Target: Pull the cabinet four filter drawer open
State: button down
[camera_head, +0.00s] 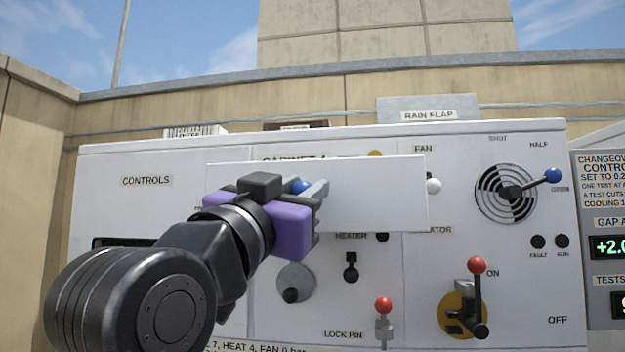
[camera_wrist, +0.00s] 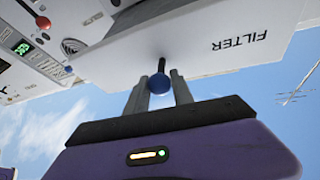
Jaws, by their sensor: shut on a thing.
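The filter drawer's white front (camera_head: 375,190) stands out from the cabinet face and covers part of the panel behind it, including the lower part of the "CABINET 4" label (camera_head: 292,159). In the wrist view the drawer front (camera_wrist: 200,45) appears upside down with its "FILTER" lettering. A blue ball knob (camera_wrist: 160,84) on a dark stem projects from it; the knob also shows in the head view (camera_head: 301,187). My gripper (camera_head: 312,190) is shut on this knob, one grey finger on each side in the wrist view (camera_wrist: 160,92). How far the drawer is out is hard to judge.
A red-topped lock pin (camera_head: 384,310) stands below the drawer. A red-knobbed lever (camera_head: 477,285) and a blue-knobbed fan lever (camera_head: 540,180) are at the right. A white knob (camera_head: 433,186) sits close to the drawer's right edge. A grey gauge box (camera_head: 598,250) stands far right.

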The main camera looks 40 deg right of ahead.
jog(key=c, duration=1.1)
grip_release()
jog(key=shift+s+d+f, duration=0.15)
jog(key=shift+d, duration=0.2)
jog(key=shift+a, duration=0.15)
jog(key=shift+a, duration=0.3)
jog(key=b+v, duration=0.2)
jog(key=v, duration=0.5)
jog(key=shift+s, duration=0.2)
